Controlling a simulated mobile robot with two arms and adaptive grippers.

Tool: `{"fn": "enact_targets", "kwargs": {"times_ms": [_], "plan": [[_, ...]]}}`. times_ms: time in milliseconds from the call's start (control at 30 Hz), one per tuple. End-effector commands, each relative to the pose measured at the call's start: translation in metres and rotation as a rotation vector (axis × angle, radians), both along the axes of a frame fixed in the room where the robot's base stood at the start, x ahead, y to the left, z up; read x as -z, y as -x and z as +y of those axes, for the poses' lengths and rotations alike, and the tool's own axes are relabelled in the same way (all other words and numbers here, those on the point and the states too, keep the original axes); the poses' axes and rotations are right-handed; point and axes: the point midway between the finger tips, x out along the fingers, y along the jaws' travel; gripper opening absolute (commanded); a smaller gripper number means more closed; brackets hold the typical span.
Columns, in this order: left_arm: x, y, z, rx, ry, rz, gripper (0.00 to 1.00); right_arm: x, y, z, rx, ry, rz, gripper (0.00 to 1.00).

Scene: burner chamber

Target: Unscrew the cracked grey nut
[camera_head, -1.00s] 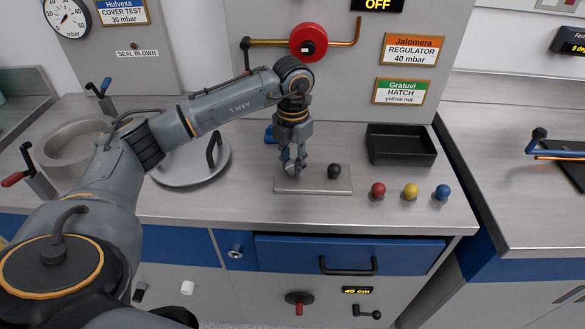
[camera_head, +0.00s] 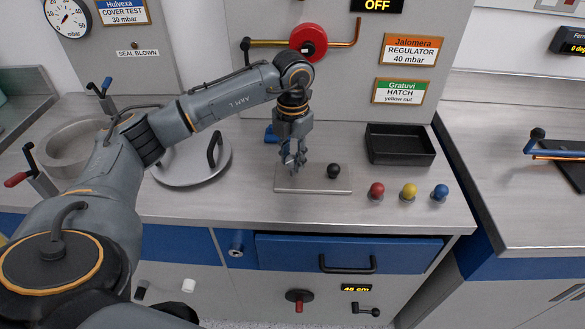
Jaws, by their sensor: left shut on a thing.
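My left gripper (camera_head: 293,164) reaches down over the left part of a flat grey plate (camera_head: 315,187) on the worktop. Its fingers are shut on a small grey thing at the plate, which I take as the grey nut; the fingers mostly hide it. A crack in it is too small to see. A black round knob (camera_head: 334,171) sits on the same plate, just right of the fingers and apart from them. My right gripper is not in view.
Red (camera_head: 376,190), yellow (camera_head: 407,192) and blue (camera_head: 440,192) knobs stand along the front right edge. A black tray (camera_head: 400,158) lies behind them. A round lid (camera_head: 190,165) with a handle lies left of the plate. A blue object (camera_head: 271,134) is behind the gripper.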

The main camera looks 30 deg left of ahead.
Motion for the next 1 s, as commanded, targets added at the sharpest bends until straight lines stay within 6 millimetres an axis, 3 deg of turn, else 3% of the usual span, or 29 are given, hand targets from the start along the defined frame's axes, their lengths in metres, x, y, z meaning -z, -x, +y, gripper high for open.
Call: {"fn": "enact_targets", "kwargs": {"times_ms": [167,1000], "plan": [[-0.004,0.0,0.0,0.0,0.0,-0.001,0.0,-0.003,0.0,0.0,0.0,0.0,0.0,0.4],[-0.066,0.0,0.0,0.0,0.0,-0.001,0.0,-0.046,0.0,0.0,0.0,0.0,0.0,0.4]]}}
